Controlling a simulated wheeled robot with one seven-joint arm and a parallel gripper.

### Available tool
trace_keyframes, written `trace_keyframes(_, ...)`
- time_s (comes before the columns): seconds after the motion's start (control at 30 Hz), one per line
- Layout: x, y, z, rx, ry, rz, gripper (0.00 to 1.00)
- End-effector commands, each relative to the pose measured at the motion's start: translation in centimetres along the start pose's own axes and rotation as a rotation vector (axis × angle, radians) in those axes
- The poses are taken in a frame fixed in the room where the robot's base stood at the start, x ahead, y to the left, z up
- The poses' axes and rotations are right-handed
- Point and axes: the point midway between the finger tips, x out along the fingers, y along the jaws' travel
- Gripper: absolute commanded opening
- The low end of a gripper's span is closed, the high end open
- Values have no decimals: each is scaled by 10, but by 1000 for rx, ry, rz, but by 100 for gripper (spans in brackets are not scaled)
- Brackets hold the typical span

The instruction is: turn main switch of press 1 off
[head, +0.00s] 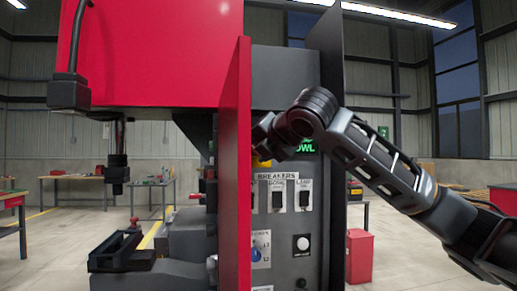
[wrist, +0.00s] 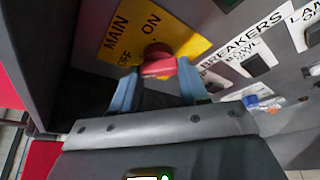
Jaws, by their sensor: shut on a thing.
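The main switch is a red rotary knob (wrist: 158,66) on a yellow plate (wrist: 118,36) lettered MAIN, ON and OFF in the wrist view. My gripper (wrist: 157,82) has its two blue fingers on either side of the red knob and is shut on it. I cannot tell for sure which mark the knob points to. In the head view, a bit of the yellow plate (head: 261,162) shows under my wrist on the press's grey control panel (head: 318,222). The knob and fingertips are hidden there behind my wrist and the red door edge.
A red door panel (head: 235,165) stands out just left of the control panel, and a dark panel (head: 333,130) stands at its right. Breaker switches (head: 304,194) sit below the main switch, with a blue selector (head: 261,249) lower down.

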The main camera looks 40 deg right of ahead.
Motion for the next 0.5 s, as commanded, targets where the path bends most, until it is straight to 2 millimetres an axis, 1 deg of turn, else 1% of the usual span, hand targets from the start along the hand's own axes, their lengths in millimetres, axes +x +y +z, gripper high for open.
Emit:
trace_keyframes(0.2,1,-2,-2,-2,4,-4,14)
trace_keyframes(0.23,1,-2,-2,-1,4,-4,47)
trace_keyframes(0.47,0,-1,-1,0,2,-2,69)
trace_keyframes(0.5,0,-1,-1,0,2,-2,70)
